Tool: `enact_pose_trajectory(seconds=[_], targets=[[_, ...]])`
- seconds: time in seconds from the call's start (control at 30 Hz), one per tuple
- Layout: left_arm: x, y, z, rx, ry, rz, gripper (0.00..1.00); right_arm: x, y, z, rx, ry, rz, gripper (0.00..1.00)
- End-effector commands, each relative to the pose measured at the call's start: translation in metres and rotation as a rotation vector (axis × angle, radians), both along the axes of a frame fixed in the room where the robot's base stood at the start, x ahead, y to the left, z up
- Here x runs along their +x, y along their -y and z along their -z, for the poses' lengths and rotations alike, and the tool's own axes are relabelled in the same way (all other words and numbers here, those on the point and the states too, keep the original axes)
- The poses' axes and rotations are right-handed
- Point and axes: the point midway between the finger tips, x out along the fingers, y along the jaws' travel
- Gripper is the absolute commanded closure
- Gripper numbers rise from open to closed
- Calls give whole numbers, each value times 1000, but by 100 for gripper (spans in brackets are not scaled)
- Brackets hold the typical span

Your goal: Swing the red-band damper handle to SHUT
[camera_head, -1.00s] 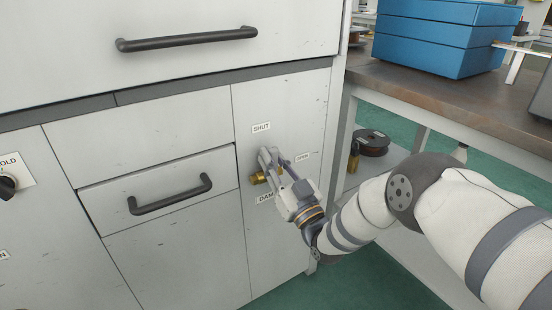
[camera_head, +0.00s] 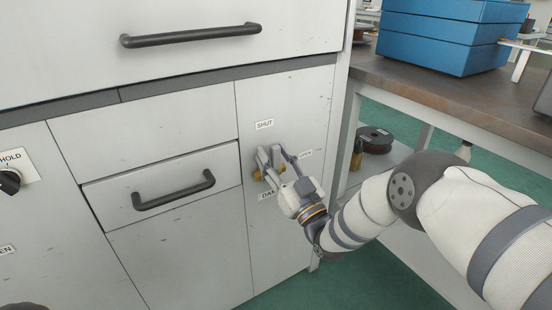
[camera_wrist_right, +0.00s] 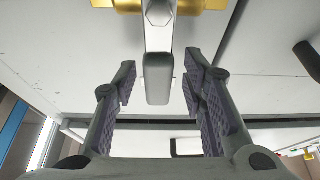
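The damper valve has a brass body (camera_head: 257,175) on the narrow right panel of the grey cabinet, mostly hidden behind my right gripper. Its grey lever handle (camera_wrist_right: 157,78) shows in the right wrist view, reaching from the brass body (camera_wrist_right: 185,5) in between my fingers. No red band shows. My right gripper (camera_head: 272,153) is at the valve. In the wrist view the right gripper (camera_wrist_right: 159,82) is open, with one finger on each side of the lever and gaps on both sides. The SHUT label (camera_head: 264,124) is above the valve; the OPEN label (camera_head: 305,154) is to its right.
Drawers with black bar handles (camera_head: 174,190) are left of the valve panel. A dark knob (camera_head: 9,181) is at the far left. A bench (camera_head: 450,100) with blue boxes (camera_head: 450,38) stands right, with a spool (camera_head: 375,139) below. Green floor shows beneath.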

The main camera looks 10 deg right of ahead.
Motion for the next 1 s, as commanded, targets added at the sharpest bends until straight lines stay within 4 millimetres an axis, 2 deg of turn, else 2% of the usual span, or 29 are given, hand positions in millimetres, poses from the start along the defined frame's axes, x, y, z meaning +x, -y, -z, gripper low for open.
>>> enact_pose_trajectory(seconds=[0.13,0.4,0.5,0.67,1.0], targets=[[0,0,0,0,0,0,79,-14,6,8,-1,-5,1,62],[0,0,0,0,0,0,79,-77,29,35,0,-5,1,62],[0,0,0,0,0,0,79,-93,34,42,-1,-3,-1,62],[0,0,0,0,0,0,79,-104,39,46,-1,-1,0,62],[0,0,0,0,0,0,79,-104,39,46,0,0,0,62]])
